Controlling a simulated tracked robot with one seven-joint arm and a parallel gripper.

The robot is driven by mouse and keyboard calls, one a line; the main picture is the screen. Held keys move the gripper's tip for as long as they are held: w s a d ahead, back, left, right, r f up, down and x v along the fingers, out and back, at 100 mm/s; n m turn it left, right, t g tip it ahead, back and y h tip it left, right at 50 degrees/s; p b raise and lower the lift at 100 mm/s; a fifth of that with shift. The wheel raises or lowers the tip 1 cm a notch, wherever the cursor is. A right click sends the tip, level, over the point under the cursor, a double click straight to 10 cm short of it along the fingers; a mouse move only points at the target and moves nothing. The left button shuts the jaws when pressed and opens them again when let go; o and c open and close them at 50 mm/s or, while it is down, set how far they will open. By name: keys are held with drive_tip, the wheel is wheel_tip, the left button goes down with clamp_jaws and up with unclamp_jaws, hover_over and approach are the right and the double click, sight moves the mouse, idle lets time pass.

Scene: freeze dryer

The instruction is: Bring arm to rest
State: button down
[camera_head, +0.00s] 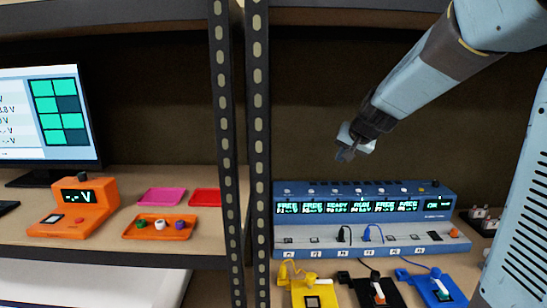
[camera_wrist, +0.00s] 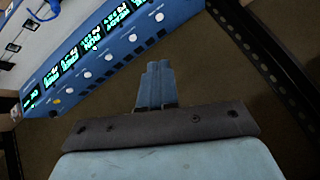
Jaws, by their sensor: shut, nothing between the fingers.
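My arm (camera_head: 425,72) reaches in from the upper right in the head view. My gripper (camera_head: 345,155) hangs in the air above the blue control unit (camera_head: 460,242) and does not appear to touch it. In the wrist view my gripper (camera_wrist: 157,66) has its fingers together with nothing between them. The blue control unit (camera_wrist: 150,48) shows at the upper left of the wrist view, with its row of green displays and white knobs. Its displays face forward in the head view.
Yellow (camera_head: 310,290), black (camera_head: 377,290) and blue (camera_head: 433,285) modules stand before the control unit, with cables. Black shelf posts (camera_head: 258,150) divide the shelves. On the left are a monitor (camera_head: 50,120), an orange meter (camera_head: 72,210) and coloured trays (camera_head: 162,196).

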drive_tip(key=s+d+n+g+h, duration=0.1)
drive_tip(key=s+n, duration=0.1)
drive_tip(key=s, duration=1.3)
drive_tip(key=s+d+r+n+g+h, duration=0.1)
drive_tip(key=s+d, duration=0.1)
drive_tip(key=s, duration=1.4)
drive_tip(key=shift+s+d+n, duration=0.15)
drive_tip(key=shift+s+n, duration=0.1)
drive_tip(key=shift+n, duration=0.15)
